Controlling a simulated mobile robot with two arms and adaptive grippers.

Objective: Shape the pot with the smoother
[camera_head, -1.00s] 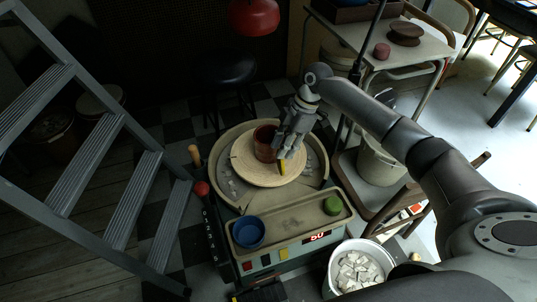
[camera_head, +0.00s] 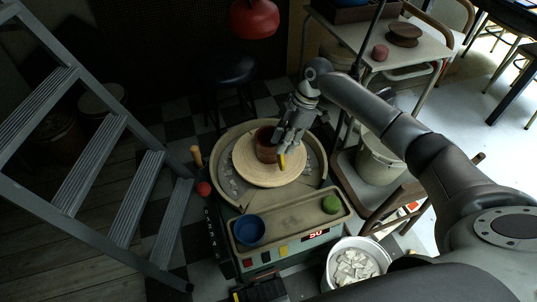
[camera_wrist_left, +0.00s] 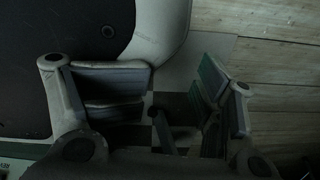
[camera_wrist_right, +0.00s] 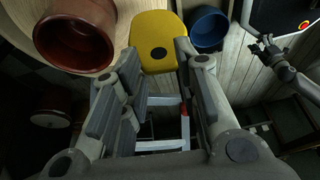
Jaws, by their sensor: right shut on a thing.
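The reddish-brown pot (camera_head: 265,146) stands upright on the round pale wheel head (camera_head: 246,172). My right gripper (camera_head: 284,148) is shut on the yellow smoother (camera_head: 282,161), just right of the pot. In the right wrist view the smoother (camera_wrist_right: 158,32) sticks out past the fingertips, with the open-topped pot (camera_wrist_right: 76,42) to its left. A gap shows between smoother and pot in that view. My left gripper (camera_wrist_left: 160,90) shows only in its own wrist view, its fingers apart with nothing held between them.
A blue bowl (camera_head: 248,231) and a green lump (camera_head: 330,204) sit on the wheel's front tray (camera_head: 290,222). A white bucket of pale pieces (camera_head: 357,264) stands in front. A stepladder (camera_head: 90,165) is at left, a side table (camera_head: 432,52) at back right.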

